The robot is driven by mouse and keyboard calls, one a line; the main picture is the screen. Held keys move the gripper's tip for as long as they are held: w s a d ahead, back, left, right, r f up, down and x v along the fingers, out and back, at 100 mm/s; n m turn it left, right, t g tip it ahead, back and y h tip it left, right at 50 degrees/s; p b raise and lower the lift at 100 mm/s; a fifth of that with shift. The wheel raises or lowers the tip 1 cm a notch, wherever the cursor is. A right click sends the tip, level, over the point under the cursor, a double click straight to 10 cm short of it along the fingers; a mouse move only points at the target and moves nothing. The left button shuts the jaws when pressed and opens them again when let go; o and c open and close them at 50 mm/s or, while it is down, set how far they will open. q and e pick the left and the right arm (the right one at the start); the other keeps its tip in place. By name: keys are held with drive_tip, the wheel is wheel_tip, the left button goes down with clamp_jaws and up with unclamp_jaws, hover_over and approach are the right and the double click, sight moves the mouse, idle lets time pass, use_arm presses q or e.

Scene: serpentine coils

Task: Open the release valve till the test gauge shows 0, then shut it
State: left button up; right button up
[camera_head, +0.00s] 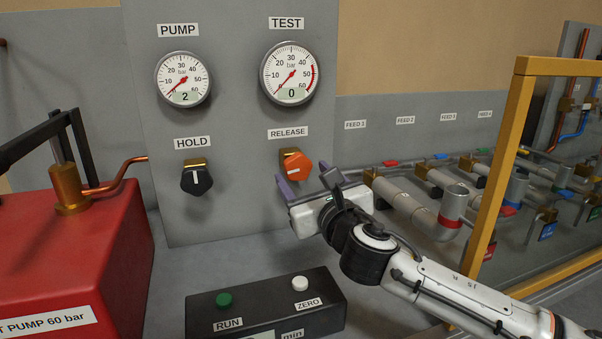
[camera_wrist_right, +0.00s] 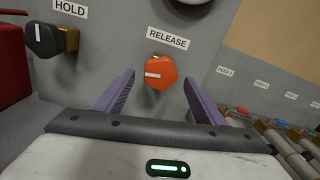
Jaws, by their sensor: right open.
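The orange release valve knob (camera_head: 297,166) sits on the grey panel under the RELEASE label. Its white mark points sideways and slightly tilted in the head view. In the right wrist view the release knob (camera_wrist_right: 160,73) lies ahead, between the two purple fingers. My right gripper (camera_head: 307,182) is open and empty, just in front of and below the knob; no contact shows. The test gauge (camera_head: 290,73) reads 0 on its display, with its red needle at the low end. My left gripper is not in view.
The pump gauge (camera_head: 184,79) reads 2. A black HOLD knob (camera_head: 196,178) is left of the release knob. A black box (camera_head: 265,308) with green and white buttons stands below. A red pump (camera_head: 75,255) is left; pipes (camera_head: 410,205) and a yellow frame (camera_head: 503,150) are right.

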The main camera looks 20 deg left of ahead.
sight(297, 166)
drive_tip(key=shift+x, duration=1.35)
drive_tip(key=c, duration=1.1)
drive_tip(key=shift+o, duration=0.2)
